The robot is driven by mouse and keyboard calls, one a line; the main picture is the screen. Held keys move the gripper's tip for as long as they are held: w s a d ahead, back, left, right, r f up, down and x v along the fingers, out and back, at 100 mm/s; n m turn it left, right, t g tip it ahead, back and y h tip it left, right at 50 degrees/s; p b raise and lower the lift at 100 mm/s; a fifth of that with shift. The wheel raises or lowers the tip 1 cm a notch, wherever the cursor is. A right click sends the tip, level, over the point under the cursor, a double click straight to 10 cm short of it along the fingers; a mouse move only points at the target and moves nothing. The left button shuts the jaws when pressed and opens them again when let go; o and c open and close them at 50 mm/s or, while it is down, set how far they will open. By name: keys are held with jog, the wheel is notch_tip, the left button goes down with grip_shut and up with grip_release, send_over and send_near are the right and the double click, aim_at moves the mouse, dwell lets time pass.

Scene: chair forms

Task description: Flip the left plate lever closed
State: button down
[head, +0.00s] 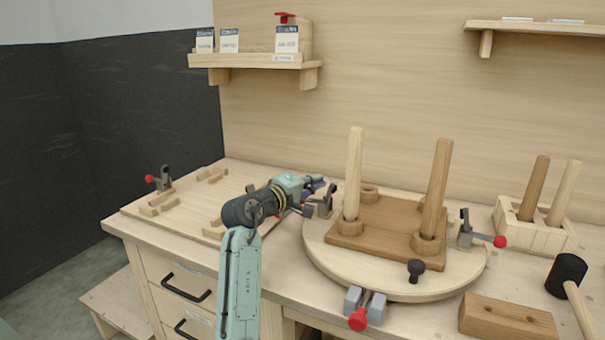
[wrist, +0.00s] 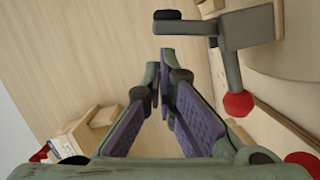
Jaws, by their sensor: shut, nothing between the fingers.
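The left plate lever (head: 325,203) is a grey toggle clamp at the left edge of the round wooden turntable (head: 385,283). In the wrist view its grey body (wrist: 247,30) is at upper right, with a black tip to the left and an arm running down to a red knob (wrist: 238,105). The knob is hidden in the head view. My gripper (head: 320,184) is beside this clamp. In the wrist view my gripper (wrist: 160,70) is shut and empty, its fingertips left of the lever arm with a small gap in the picture; contact is not visible.
A brown plate (head: 385,215) with two upright legs sits on the turntable. A right clamp (head: 467,232) and a front clamp (head: 365,305) have red knobs. A mallet (head: 566,275), a wooden block (head: 507,320) and a leg holder (head: 540,232) stand at right. A fixture board (head: 165,210) lies left.

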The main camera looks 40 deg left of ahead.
jog(key=shift+d+f, duration=0.1)
jog(key=shift+d, duration=0.1)
jog(key=shift+w+d+m+b, duration=0.25)
jog(key=shift+d+m, duration=0.35)
jog(key=shift+m, duration=0.3)
dwell(0.3)
jog(key=shift+d+r+m+g, duration=0.2)
jog(key=shift+d+m+g, duration=0.1)
jog(key=shift+m, duration=0.1)
jog(key=m, duration=0.1)
jog(key=d+m+b, duration=0.1)
jog(key=d, duration=0.1)
jog(key=shift+w+f+m+g+y, duration=0.1)
jog(key=shift+w+m+g+y, duration=0.2)
jog(key=shift+m+y, duration=0.1)
jog(key=d+m+b, duration=0.1)
jog(key=d+f+m+y, duration=0.1)
jog(key=m, duration=0.1)
jog(key=shift+w+d+m+g+b, duration=0.1)
jog(key=shift+w+m+g+b, duration=0.1)
jog(key=shift+m+g+b, duration=0.15)
jog(key=shift+d+f, duration=0.15)
jog(key=shift+d, duration=0.1)
jog(key=shift+w+f, duration=0.1)
